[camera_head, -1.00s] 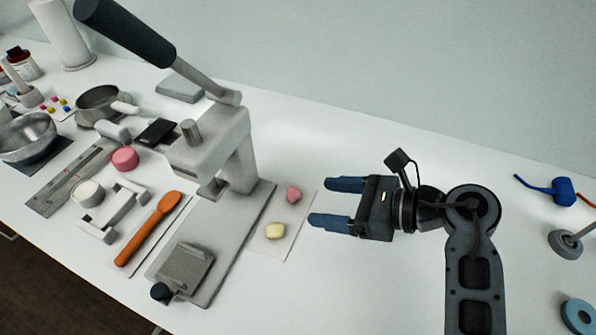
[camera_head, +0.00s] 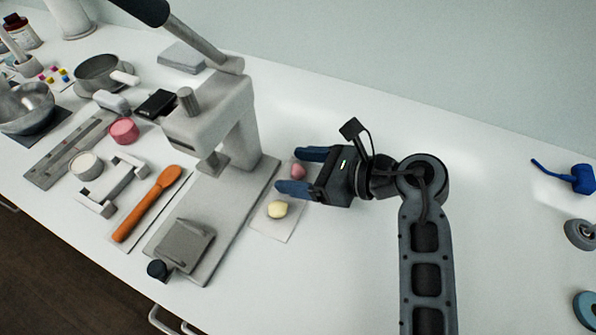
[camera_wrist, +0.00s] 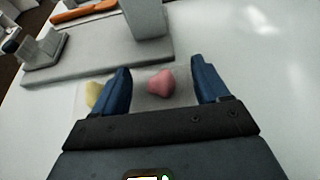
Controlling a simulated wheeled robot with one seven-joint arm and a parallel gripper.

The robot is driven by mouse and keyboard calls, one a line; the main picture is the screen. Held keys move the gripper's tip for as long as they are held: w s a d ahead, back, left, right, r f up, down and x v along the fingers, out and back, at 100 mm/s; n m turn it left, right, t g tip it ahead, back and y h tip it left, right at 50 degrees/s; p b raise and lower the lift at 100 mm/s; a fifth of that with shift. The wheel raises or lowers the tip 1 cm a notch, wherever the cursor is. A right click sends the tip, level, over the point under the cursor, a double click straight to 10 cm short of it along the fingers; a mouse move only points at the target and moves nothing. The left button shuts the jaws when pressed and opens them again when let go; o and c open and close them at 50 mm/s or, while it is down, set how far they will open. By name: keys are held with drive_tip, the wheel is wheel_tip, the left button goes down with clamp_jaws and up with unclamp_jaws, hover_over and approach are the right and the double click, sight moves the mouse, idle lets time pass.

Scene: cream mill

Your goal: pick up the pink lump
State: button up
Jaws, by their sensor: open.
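The pink lump (camera_head: 298,171) is small and rounded and lies on a pale sheet (camera_head: 272,228) beside the grey press base. In the wrist view the pink lump (camera_wrist: 161,83) sits between the two blue fingers. My gripper (camera_head: 303,171) is open, with a finger on either side of the lump, and the fingers appear apart from it. The wrist view also shows my gripper (camera_wrist: 160,85) open around it. A yellow lump (camera_head: 277,209) lies on the same sheet, just outside one finger; it is partly hidden in the wrist view (camera_wrist: 93,92).
The grey lever press (camera_head: 215,120) stands close left of the gripper. Blue items (camera_head: 583,178) are at the far right. The counter's middle right is clear.

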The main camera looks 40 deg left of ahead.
sight(300, 169)
drive_tip(key=shift+c, duration=0.4)
drive_tip(key=c, duration=1)
drive_tip(key=shift+o, duration=0.2)
drive_tip(key=shift+r, duration=0.15)
drive_tip(key=shift+r, duration=0.55)
wheel_tip(300, 169, up, 3)
drive_tip(key=shift+f+b, duration=0.1)
drive_tip(key=shift+b, duration=0.45)
drive_tip(key=s+d+r+b, duration=0.1)
drive_tip(key=s+d+r, duration=0.4)
drive_tip(key=s, duration=0.5)
drive_tip(key=shift+s+d+r, duration=0.15)
drive_tip(key=shift+d+r, duration=0.1)
drive_tip(key=shift+r, duration=0.7)
